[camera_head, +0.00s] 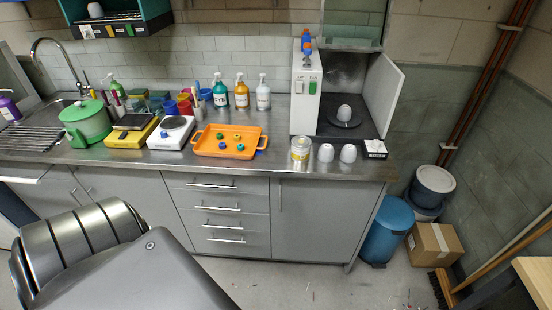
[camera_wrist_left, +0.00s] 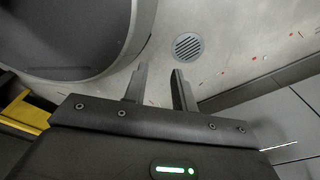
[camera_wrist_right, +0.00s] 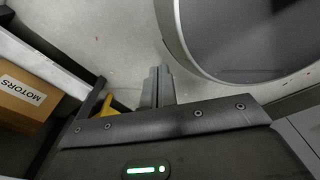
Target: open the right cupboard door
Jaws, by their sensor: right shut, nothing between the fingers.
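The right cupboard door (camera_head: 325,222) is a flat grey panel under the right end of the counter, right of the drawers. It looks shut, flush with the cabinet front. A short vertical handle (camera_head: 281,195) is near its upper left edge. Neither gripper shows in the head view. My left gripper (camera_wrist_left: 160,84) shows in the left wrist view, fingers apart and empty, above the floor. My right gripper (camera_wrist_right: 158,84) shows in the right wrist view, fingers together with nothing between them, also above the floor. Neither gripper touches the door or handle.
Several drawers (camera_head: 222,210) with bar handles adjoin the door on its left. A blue bin (camera_head: 386,232) and a cardboard box (camera_head: 434,246) stand right of the cabinet. The counter holds an orange tray (camera_head: 259,151) and a can (camera_head: 300,150).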

